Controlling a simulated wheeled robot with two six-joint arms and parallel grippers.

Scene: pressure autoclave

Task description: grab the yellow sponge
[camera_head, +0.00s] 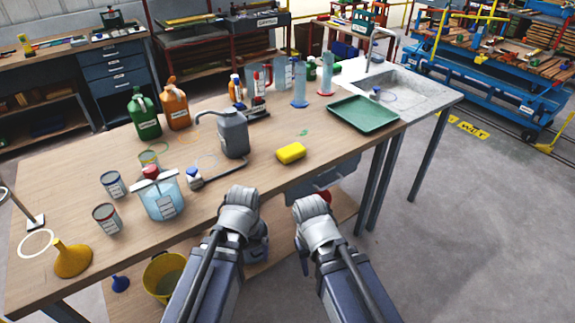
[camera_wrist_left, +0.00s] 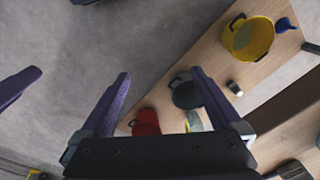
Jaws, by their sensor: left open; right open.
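The yellow sponge (camera_head: 291,153) lies flat on the wooden workbench near its front edge, in the head view. It does not show in the left wrist view. My left gripper (camera_head: 240,208) is in front of the bench edge, nearer to me and to the left of the sponge, apart from it. Its fingers are hidden in the head view; the left wrist view shows them spread and empty (camera_wrist_left: 161,74). My right gripper (camera_head: 312,210) is in front of the bench, to the right of the left one, also apart from the sponge. Its fingers are mostly hidden.
A grey jug (camera_head: 233,135) stands left of the sponge, and a green tray (camera_head: 364,114) lies to its right. A beaker (camera_head: 161,198) stands front left. The bench around the sponge is clear. A yellow bucket (camera_wrist_left: 248,38) is on the lower shelf.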

